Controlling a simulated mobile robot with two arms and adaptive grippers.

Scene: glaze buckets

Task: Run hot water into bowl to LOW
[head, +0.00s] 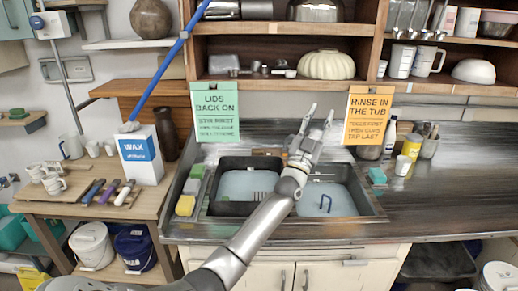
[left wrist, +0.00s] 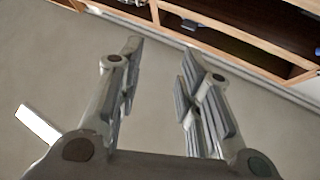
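The sink has a left basin (head: 235,163) and a right basin (head: 347,168); both show a pale bluish floor or liquid surface, and I cannot tell which. A dark blue U-shaped piece (head: 325,203) is in the right basin. My left gripper (head: 321,112) is raised over the back of the sink, between the two hanging signs. In the left wrist view, its fingers (left wrist: 160,85) are apart with nothing between them. My left arm hides the middle of the sink. I cannot make out a tap or a LOW mark. My right gripper is out of view.
A green sign (head: 215,112) and an orange sign (head: 369,116) hang from the shelf (head: 285,84) above the sink. Sponges (head: 186,205) lie left of the sink. Cups and a yellow tin (head: 411,146) stand right. The right counter (head: 450,190) has free room.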

